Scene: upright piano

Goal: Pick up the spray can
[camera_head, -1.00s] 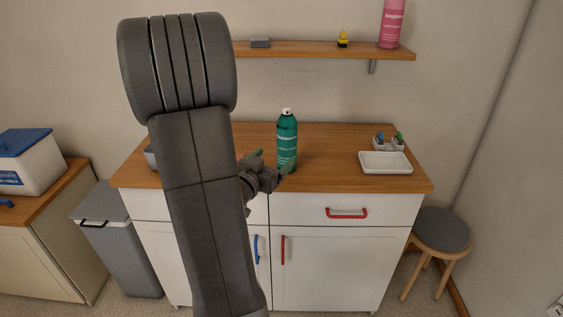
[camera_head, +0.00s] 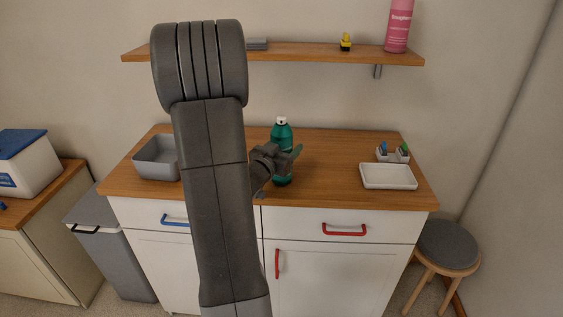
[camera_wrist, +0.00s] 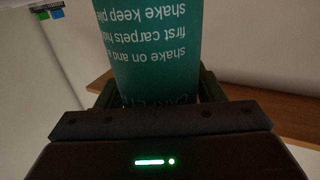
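The spray can (camera_head: 282,135) is a green-teal can with a white cap. It stands upright near the front middle of the wooden counter. My gripper (camera_head: 283,160) is at the can's middle, with a finger across its front in the head view. In the wrist view, the can (camera_wrist: 155,45) fills the upper middle with its white printing upside down. My gripper's fingers (camera_wrist: 158,90) lie on either side of it, close to its sides. I cannot tell whether they press on it. My arm hides part of the counter.
A white tray (camera_head: 388,183) and a small holder with coloured items (camera_head: 392,155) are on the counter's right. A grey bin (camera_head: 153,167) sits at the left. A shelf (camera_head: 310,55) above holds a pink can (camera_head: 398,25) and a yellow figure (camera_head: 345,42).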

